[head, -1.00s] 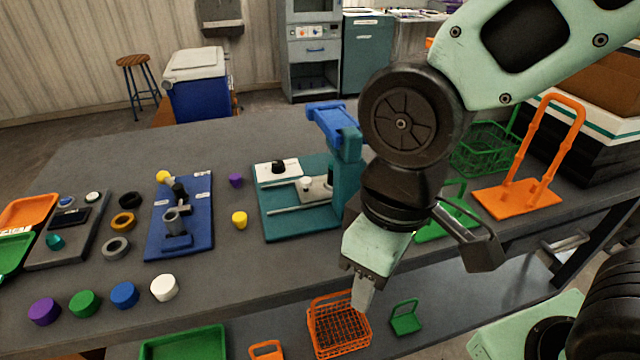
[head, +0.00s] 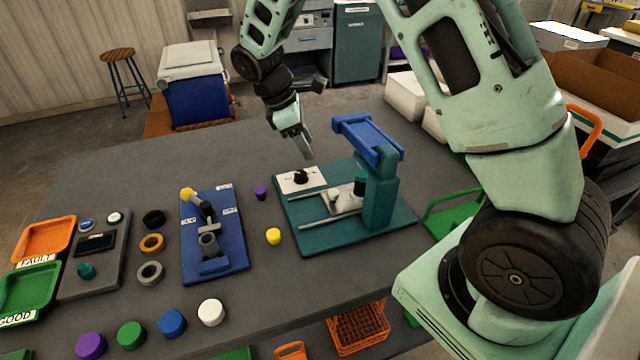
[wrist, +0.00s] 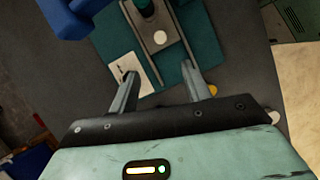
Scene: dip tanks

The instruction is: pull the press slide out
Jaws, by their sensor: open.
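The press stands on a teal base plate (head: 352,242), with a teal column (head: 380,195) and a blue arm (head: 368,138) on top. Its grey slide (head: 345,197) lies on the rails beside the column and carries a pale round knob (head: 333,194). The slide (wrist: 152,15) and its knob (wrist: 160,38) also show in the wrist view, ahead of the fingers. My gripper (head: 308,155) is open and empty, above and behind that plate, pointing down.
A blue fixture (head: 215,262) stands left of the press, with a purple cap (head: 260,192) and a yellow cap (head: 273,236) between. Several coloured caps line the front edge. The grey table behind the fixture is clear.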

